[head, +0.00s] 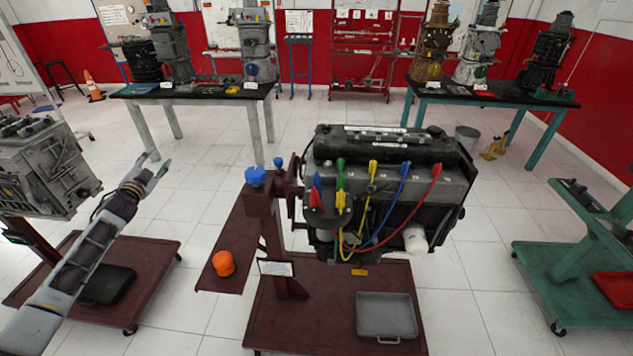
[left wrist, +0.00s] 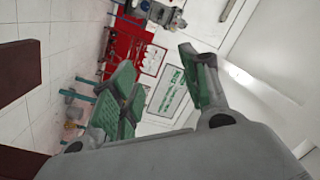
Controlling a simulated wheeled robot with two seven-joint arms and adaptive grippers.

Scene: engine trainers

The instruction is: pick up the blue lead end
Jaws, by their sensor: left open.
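The blue lead end (head: 405,170) is a small blue plug at the top front edge of the grey engine (head: 440,180), between a yellow and a red lead end. Its blue wire hangs down the engine's front. Another small blue piece shows at the engine's left, close to a red clip (head: 315,196). My left gripper (head: 154,167) is open and empty, well left of the engine and apart from it. In the left wrist view its green-padded fingers (left wrist: 158,88) stand apart with nothing between them. The lead end does not show there. My right gripper is not in view.
The engine is mounted on a dark red wheeled stand with a blue knob (head: 255,176), a grey tray (head: 386,316) and an orange object (head: 223,263). Another engine (head: 45,168) stands at the left. A green stand (head: 575,250) is at the right. White floor lies behind.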

